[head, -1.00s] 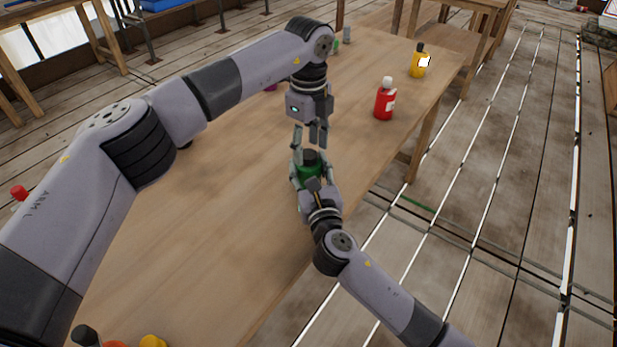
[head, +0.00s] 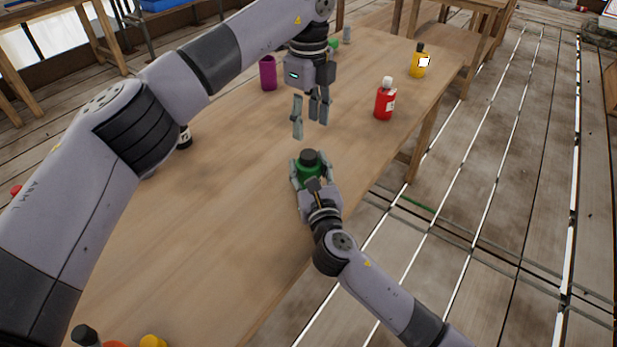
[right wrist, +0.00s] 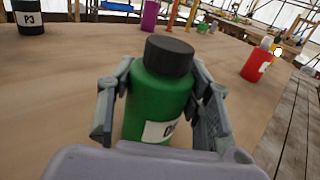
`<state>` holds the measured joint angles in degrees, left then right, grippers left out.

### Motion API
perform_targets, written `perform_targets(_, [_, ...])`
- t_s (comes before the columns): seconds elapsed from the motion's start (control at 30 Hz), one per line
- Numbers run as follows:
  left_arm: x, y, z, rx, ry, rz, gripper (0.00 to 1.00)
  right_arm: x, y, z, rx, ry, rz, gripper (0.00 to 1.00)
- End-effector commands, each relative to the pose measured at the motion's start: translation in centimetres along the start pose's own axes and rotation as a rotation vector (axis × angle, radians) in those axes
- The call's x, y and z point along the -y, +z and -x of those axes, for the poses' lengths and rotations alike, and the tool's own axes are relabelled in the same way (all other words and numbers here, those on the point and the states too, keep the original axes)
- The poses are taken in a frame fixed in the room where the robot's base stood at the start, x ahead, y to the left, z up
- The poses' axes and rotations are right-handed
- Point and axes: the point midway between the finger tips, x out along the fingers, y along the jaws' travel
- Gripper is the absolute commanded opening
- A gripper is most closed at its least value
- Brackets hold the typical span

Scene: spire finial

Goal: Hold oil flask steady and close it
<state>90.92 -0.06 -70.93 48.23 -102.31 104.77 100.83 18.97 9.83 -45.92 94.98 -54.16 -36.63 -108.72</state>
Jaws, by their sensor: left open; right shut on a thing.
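The oil flask (head: 310,172) is a green bottle standing upright near the table's right edge, with a black cap (head: 310,157) on its top. In the right wrist view the flask (right wrist: 160,102) shows a white label, partly hidden, and the black cap (right wrist: 169,55) sits on its neck. My right gripper (head: 311,178) is shut around the flask's body, one finger on each side. My left gripper (head: 311,118) is open and empty, above and apart from the cap. Whether the cap is fully tight cannot be told.
A red bottle (head: 384,102) and a yellow bottle (head: 418,64) stand to the far right on the wooden table (head: 230,215). A purple container (head: 268,72) stands behind my left gripper. Several caps or bottles show at the bottom left. The table around the flask is clear.

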Motion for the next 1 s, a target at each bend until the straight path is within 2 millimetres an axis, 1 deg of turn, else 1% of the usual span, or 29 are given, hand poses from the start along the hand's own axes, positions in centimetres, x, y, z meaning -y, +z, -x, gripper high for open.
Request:
perform_targets(0.17, [0.0,0.0,-0.6,-0.001,0.001,0.001,0.47,0.0,0.0,0.0,0.0,0.0,0.0,0.0])
perform_targets(0.27, [-0.1,0.0,-1.8,-0.002,0.003,0.001,0.47,0.0,0.0,0.0,0.0,0.0,0.0,0.0])
perform_targets(0.5, [-0.1,0.0,-5.5,-0.003,0.003,0.0,0.47,0.0,0.0,0.0,0.0,0.0,0.0,0.0])
perform_targets(0.63, [0.0,0.0,-7.0,-0.002,0.002,0.001,0.47,0.0,0.0,0.0,0.0,0.0,0.0,0.0])
perform_targets(0.8, [0.0,0.0,-8.0,-0.001,0.0,0.0,0.47,0.0,0.0,0.0,0.0,0.0,0.0,0.0])
perform_targets(1.0, [0.0,0.0,-8.1,-0.001,-0.001,0.0,0.47,0.0,0.0,0.0,-0.001,0.0,0.0,0.0])
